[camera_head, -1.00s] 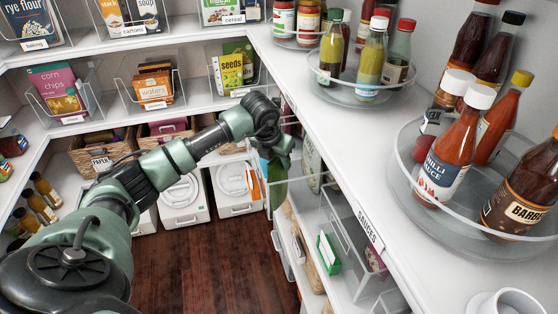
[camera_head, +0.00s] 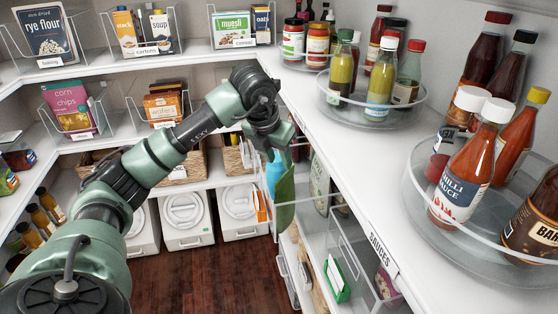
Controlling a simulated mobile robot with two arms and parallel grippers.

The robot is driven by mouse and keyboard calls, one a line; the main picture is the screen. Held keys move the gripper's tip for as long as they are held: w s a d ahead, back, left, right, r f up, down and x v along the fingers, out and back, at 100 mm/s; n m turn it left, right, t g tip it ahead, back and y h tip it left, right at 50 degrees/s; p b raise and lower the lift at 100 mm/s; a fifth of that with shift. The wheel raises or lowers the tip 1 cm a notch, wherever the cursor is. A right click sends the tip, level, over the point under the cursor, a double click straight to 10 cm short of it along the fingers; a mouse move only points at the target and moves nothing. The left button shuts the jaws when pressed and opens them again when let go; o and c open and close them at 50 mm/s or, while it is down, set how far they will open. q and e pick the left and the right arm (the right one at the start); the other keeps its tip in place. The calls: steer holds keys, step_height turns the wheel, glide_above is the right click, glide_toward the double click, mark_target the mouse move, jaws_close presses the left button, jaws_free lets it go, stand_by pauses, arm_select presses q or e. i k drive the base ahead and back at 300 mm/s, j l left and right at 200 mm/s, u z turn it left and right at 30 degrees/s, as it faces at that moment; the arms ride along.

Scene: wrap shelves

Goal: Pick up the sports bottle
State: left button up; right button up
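A light-blue upright thing (camera_head: 274,172), which looks like the sports bottle, shows partly in the head view on the lower right-hand shelving. The rest of it is hidden behind my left gripper. My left arm reaches across from the left, and my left gripper (camera_head: 284,196) points down just beside and in front of the blue thing. Only one green finger side shows clearly, so I cannot tell its opening or whether it touches the blue thing. My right gripper is not in view.
The white sauce shelf (camera_head: 345,172) edges close on the right, with a front turntable (camera_head: 430,225) and a farther one (camera_head: 375,112) holding several bottles. A clear bin (camera_head: 350,262) sits below. White lidded containers (camera_head: 187,215) stand at the back. Wooden floor (camera_head: 205,275) is open.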

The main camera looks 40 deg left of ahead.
mark_target(274, 170)
steer(key=j+z, duration=0.2)
steer(key=j, duration=0.3)
steer(key=k+j+z, duration=0.2)
steer(key=j, duration=0.3)
steer(key=j+z, duration=0.2)
steer(key=j, duration=0.3)
